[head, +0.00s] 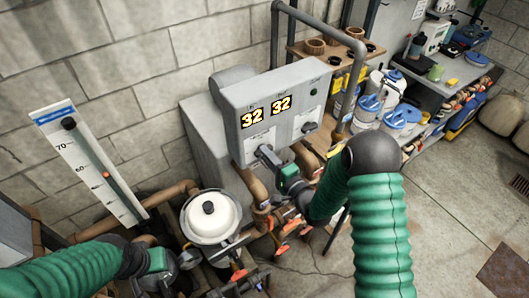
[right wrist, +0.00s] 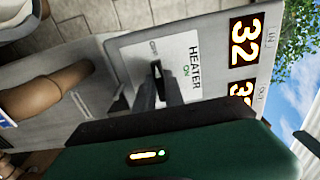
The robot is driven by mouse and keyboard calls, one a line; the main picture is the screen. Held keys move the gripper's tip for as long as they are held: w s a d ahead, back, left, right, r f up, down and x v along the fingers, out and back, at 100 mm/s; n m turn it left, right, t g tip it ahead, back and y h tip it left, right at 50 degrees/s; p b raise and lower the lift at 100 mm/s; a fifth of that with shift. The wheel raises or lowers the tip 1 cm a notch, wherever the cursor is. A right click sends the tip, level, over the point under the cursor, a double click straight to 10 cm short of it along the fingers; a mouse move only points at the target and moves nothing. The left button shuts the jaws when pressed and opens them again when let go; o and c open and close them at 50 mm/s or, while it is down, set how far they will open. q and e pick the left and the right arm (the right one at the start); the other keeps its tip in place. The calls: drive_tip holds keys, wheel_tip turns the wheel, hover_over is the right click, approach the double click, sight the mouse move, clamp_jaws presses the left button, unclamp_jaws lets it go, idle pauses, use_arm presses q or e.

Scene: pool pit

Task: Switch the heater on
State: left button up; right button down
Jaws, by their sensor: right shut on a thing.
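The grey heater box (head: 238,98) stands by the wall and shows two orange "32" readouts. Its white HEATER label (right wrist: 192,52) has OFF and a green ON printed on it. A dark switch knob (right wrist: 157,68) sits on this label, between my right gripper's fingertips. My right gripper (head: 267,154) is shut on the knob, and its fingers also show in the right wrist view (right wrist: 160,88). The fingers partly cover the knob, so I cannot tell for sure which mark it points to. My left gripper (head: 190,258) is low at the left, apart from the box; its jaw state is unclear.
A second dark knob (head: 309,127) is on the right of the box face. A white round filter lid (head: 211,215) and brown pipes (head: 178,191) lie below left. A thermometer board (head: 88,165) leans at the left. A shelf with tubs (head: 399,116) is at the right; floor there is open.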

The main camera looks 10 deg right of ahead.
drive_tip(key=shift+d+f, duration=0.1)
drive_tip(key=shift+d, duration=0.05)
drive_tip(key=m+p, duration=0.1)
drive_tip(key=m, duration=0.3)
drive_tip(key=m+p, duration=0.2)
drive_tip(key=m, duration=0.2)
drive_tip(key=shift+d+r+m, duration=0.1)
drive_tip(key=shift+r+m, duration=0.1)
drive_tip(key=shift+m, duration=0.1)
drive_tip(key=m, duration=0.3)
drive_tip(key=shift+p, duration=0.3)
drive_tip(key=m, duration=0.3)
drive_tip(key=shift+f, duration=0.15)
drive_tip(key=m, duration=0.4)
drive_tip(key=shift+f, duration=0.2)
drive_tip(key=c, duration=1.5)
unclamp_jaws()
drive_tip(key=shift+o, duration=0.9)
drive_tip(key=shift+r, duration=0.1)
